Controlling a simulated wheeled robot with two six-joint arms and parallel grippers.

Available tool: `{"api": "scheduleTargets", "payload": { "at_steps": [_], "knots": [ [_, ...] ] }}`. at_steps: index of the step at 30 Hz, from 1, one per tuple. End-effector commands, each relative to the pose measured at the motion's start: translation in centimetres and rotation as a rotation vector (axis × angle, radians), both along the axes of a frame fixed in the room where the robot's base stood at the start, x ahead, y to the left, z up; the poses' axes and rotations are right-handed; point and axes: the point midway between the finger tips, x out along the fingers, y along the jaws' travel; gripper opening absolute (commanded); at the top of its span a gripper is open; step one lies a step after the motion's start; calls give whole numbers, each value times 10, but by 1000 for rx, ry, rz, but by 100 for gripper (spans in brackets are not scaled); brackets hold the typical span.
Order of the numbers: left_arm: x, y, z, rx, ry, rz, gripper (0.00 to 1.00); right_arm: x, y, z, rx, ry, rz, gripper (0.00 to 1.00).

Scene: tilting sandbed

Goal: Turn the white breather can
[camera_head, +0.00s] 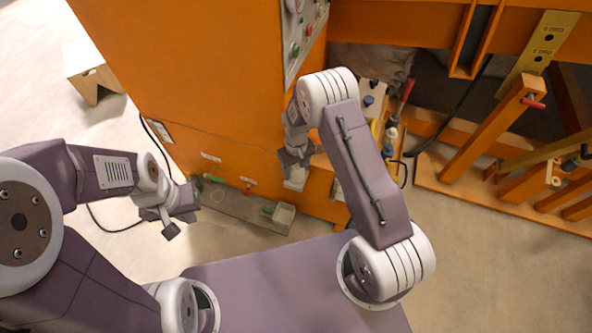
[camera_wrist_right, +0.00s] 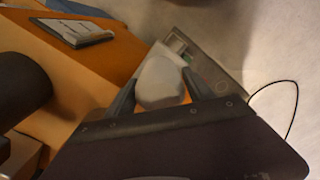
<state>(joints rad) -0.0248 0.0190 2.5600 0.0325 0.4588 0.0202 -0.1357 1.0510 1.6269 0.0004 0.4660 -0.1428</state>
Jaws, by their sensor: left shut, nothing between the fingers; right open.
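The white breather can (camera_wrist_right: 160,80) has a rounded pale top and shows between the two dark fingers of my right gripper (camera_wrist_right: 159,92) in the right wrist view. A gap seems to remain beside it, and I cannot tell whether a finger touches it. In the head view, the can (camera_head: 296,178) shows partly, just below my right gripper (camera_head: 292,158), against the orange cabinet. That gripper is open and hides part of the can. My left gripper (camera_head: 178,222) is shut and empty, out to the left over the floor, apart from the can.
The orange cabinet (camera_head: 215,80) carries a control panel (camera_head: 304,35) with buttons. A grey tray (camera_head: 240,207) with small items lies low along its front. A shelf with bottles (camera_head: 391,133) and an orange frame (camera_head: 490,130) stand at right. A cable (camera_head: 120,228) lies on the floor.

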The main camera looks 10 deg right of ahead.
Motion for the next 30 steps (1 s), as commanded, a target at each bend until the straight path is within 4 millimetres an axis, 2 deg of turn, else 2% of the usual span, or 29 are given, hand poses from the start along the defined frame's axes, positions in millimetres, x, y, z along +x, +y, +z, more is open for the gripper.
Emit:
{"api": "scheduleTargets", "payload": {
  "at_steps": [1, 3, 9, 13, 21, 23, 26, 30],
  "knots": [
    [0, 0, 5, 0, 0, 0, 0, 3, 0, 16, 1, -9, 1, 65],
    [0, 0, 8, 0, 0, 0, 0, 3, 0, 33, 1, -11, 1, 65],
    [0, 0, 14, 0, 0, 0, 0, 3, 1, 69, 0, -8, 1, 65],
    [0, 0, 15, 0, 0, 0, 0, 2, 1, 77, 0, -5, 1, 65],
    [0, 0, 14, 0, 0, 0, 0, 1, 1, 78, 0, -5, 1, 65],
    [0, 0, 14, 0, 0, 0, 0, 2, -1, 86, 1, -16, -4, 65],
    [0, 0, 14, 0, 0, 0, 0, 2, -8, 117, 8, -58, -27, 65],
    [0, 0, 14, 0, 0, 0, 0, -16, -20, 162, 17, -113, -76, 65]
  ]
}}
